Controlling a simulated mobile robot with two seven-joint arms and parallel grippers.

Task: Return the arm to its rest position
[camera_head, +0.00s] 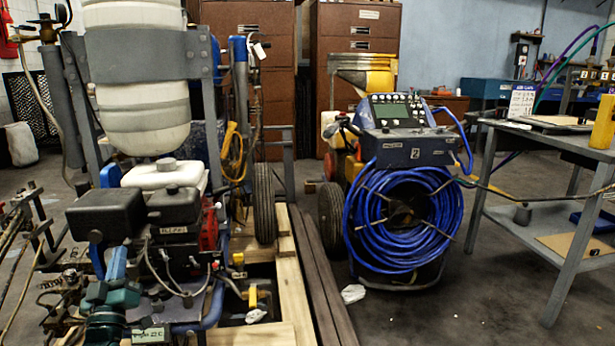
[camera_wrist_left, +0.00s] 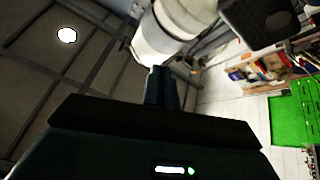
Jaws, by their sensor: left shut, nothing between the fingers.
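My left arm comes in at the bottom left of the head view. Its gripper (camera_head: 118,262) is beside the black-topped engine of the line striper (camera_head: 180,215). In the left wrist view the two fingers (camera_wrist_left: 156,86) are shut together with nothing between them. They point up toward the striper's white tank (camera_wrist_left: 180,30), which also shows in the head view (camera_head: 140,80). I cannot tell whether the fingers touch anything. My right gripper is in neither view.
A blue hose reel machine (camera_head: 405,225) stands right of the striper. A grey metal table (camera_head: 480,190) is farther right. Wooden planks (camera_head: 290,275) lie on the floor between. Brown cabinets (camera_head: 355,30) stand behind. The floor at lower right centre is mostly clear.

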